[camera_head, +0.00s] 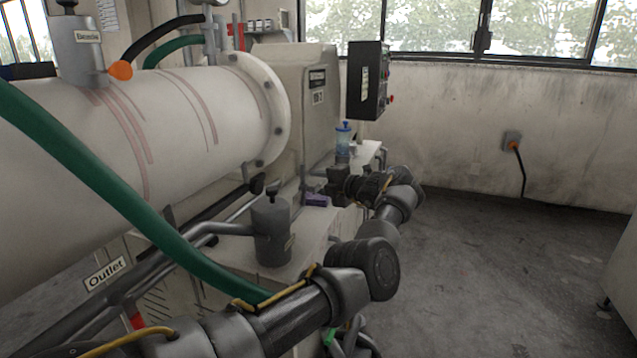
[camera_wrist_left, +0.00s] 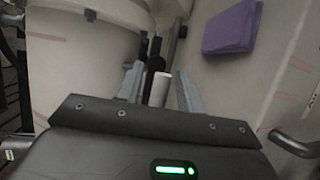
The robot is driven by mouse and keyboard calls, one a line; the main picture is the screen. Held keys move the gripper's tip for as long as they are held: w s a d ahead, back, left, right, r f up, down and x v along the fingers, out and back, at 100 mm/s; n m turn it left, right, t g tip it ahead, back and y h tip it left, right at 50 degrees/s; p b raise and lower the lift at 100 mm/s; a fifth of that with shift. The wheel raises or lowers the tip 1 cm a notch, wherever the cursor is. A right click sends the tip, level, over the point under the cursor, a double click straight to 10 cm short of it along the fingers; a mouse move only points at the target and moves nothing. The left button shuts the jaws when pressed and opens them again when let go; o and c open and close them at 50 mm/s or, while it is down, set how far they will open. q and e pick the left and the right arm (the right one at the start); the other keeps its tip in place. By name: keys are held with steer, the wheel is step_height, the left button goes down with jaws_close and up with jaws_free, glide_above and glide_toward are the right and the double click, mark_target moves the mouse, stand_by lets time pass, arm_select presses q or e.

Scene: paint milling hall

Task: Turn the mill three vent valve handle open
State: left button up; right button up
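The mill is a large white horizontal drum (camera_head: 190,130) with a bolted end flange. My left gripper (camera_head: 335,186) is past the drum's right end, pointing left above a pale ledge. In the left wrist view its two fingers (camera_wrist_left: 158,73) stand apart. A dark bar-like part (camera_wrist_left: 152,62) and a short white cylinder (camera_wrist_left: 160,89) show between or just beyond them; I see no clear grip on either. I cannot tell for sure which part is the vent valve handle. A small dark knob (camera_head: 258,184) shows left of the gripper in the head view. My right gripper is not in view.
A grey canister (camera_head: 272,235) stands on the ledge, and a purple cloth (camera_head: 317,200) lies near my gripper. A blue-capped bottle (camera_head: 343,142) and a black control box (camera_head: 368,80) are behind. A green hose (camera_head: 120,205) crosses in front. Floor at right is clear.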

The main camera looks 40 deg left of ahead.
arm_select(q)
steer(key=shift+a, duration=0.2)
jaws_close()
stand_by(0.4)
